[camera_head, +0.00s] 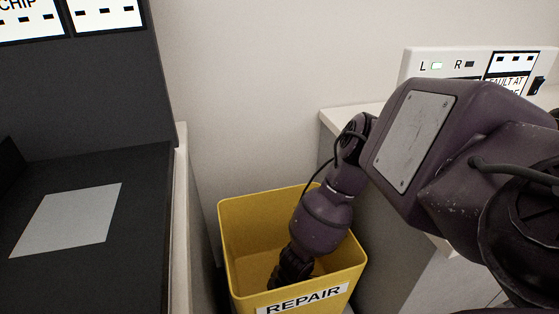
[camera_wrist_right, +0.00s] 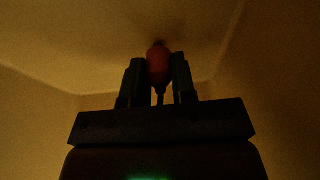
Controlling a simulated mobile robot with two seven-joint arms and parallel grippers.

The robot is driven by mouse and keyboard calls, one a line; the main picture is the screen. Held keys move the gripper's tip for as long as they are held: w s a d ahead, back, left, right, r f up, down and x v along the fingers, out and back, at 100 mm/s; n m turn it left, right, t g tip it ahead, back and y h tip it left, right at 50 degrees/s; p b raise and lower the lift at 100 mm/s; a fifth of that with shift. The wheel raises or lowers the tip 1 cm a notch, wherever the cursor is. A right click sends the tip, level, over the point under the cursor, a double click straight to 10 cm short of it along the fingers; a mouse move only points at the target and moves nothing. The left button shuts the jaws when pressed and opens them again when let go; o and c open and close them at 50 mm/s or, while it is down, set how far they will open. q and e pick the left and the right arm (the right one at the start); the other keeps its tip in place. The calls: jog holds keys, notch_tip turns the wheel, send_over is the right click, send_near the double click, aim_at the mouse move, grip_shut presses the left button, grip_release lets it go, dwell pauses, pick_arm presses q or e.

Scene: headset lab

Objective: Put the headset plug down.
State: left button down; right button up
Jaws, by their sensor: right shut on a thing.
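My right gripper reaches down into a yellow bin (camera_head: 240,222) labelled REPAIR in the head view. Its fingers are hidden there by my arm and the bin wall. In the right wrist view my right gripper (camera_wrist_right: 158,80) is shut on a reddish rounded thing, which looks like the headset plug (camera_wrist_right: 158,60). A thin dark stem, perhaps its cable, runs from the plug between the fingers. The plug is close to the bin's inner surface; I cannot tell whether it touches. My left gripper is not in view.
A dark bench (camera_head: 130,220) with a pale grey sheet (camera_head: 68,219) stands at the left. A white panel (camera_head: 415,58) with L and R lights, a screen and a black switch (camera_head: 537,85) stands on a counter (camera_head: 345,118) at the right. Bin walls surround my right gripper.

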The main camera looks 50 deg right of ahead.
jog(key=shift+f, duration=0.15)
jog(key=o, duration=0.9)
jog(key=shift+r, duration=0.4)
pick_arm(q)
jog(key=p, duration=0.2)
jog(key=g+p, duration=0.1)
jog(key=p, duration=0.1)
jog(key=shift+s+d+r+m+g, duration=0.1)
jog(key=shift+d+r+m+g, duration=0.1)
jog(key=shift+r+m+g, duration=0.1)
pick_arm(e)
jog(key=v, duration=1.1)
jog(key=shift+s+r, duration=0.1)
jog(key=shift+r, duration=0.2)
